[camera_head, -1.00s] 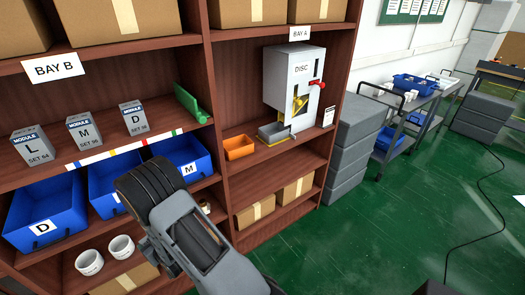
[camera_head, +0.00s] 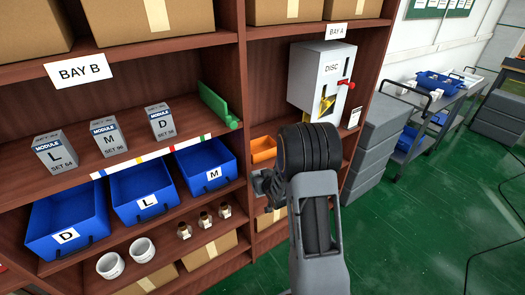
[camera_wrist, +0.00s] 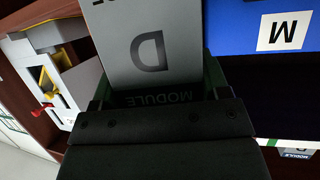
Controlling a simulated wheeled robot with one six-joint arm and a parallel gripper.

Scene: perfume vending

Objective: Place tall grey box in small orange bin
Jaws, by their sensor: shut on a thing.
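A tall grey box (camera_wrist: 152,50) marked "D" and "MODULE" is between the fingers of my gripper (camera_wrist: 157,88) in the wrist view. My gripper is shut on it, and the box's near end is in shadow at the jaws. The small orange bin (camera_head: 262,149) stands on the Bay A shelf, just above and left of my wrist. Its right side is partly covered by my arm.
The white DISC machine (camera_head: 318,80) with a red lever stands behind my arm. Three grey module boxes (camera_head: 108,138) stand on the Bay B shelf above blue bins (camera_head: 138,192). A wooden upright (camera_head: 232,100) separates the bays. Grey crates (camera_head: 372,150) stand at right.

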